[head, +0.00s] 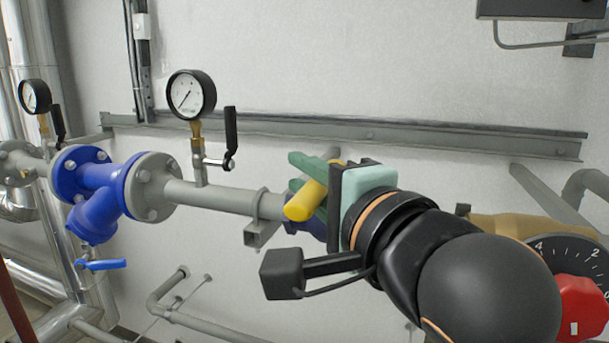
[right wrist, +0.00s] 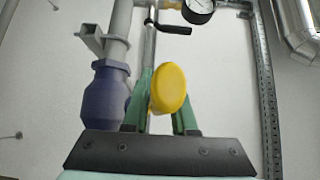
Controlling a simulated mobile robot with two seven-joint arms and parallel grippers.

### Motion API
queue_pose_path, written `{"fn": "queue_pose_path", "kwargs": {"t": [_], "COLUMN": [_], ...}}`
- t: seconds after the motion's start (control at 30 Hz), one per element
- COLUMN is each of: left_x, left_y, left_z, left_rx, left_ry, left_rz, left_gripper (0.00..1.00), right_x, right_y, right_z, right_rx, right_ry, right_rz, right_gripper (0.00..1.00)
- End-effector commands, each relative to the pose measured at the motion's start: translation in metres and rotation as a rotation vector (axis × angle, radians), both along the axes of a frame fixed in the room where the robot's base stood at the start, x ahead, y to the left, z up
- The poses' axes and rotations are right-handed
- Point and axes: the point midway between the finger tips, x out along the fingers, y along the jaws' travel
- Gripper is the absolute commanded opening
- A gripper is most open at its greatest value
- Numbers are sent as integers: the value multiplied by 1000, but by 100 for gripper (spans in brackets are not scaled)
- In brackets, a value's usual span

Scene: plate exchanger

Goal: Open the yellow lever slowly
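The yellow lever (head: 303,204) shows in the head view at the middle, angled up to the right, partly covered by my right gripper. In the right wrist view its rounded yellow end (right wrist: 170,89) faces the camera. My right gripper (head: 318,185) has green fingers, one on each side of the lever. In the right wrist view the fingers (right wrist: 163,112) look closed around it, with the lever end overlapping them. The valve body behind the lever is mostly hidden in the head view by my gripper and arm. My left gripper is not in view.
A grey pipe (head: 225,197) runs left to a blue strainer (head: 97,205). A pressure gauge (head: 189,94) with a black-handled valve (head: 231,130) stands above it. A steel rail (head: 400,133) crosses the wall behind. A red knob (head: 582,305) is at lower right.

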Motion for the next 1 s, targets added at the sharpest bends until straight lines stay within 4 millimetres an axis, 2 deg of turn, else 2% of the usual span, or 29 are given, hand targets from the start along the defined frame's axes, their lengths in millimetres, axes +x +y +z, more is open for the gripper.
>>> {"fn": "queue_pose_path", "kwargs": {"t": [0.03,0.2,1.0], "left_x": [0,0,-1], "left_y": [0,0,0], "left_z": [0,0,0], "left_rx": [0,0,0], "left_ry": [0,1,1], "left_rz": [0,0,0], "left_gripper": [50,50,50], "right_x": [0,0,0], "right_y": [0,0,0], "right_z": [0,0,0], "right_rx": [0,0,0], "right_ry": [0,0,0], "right_rz": [0,0,0], "right_gripper": [19,0,0]}}
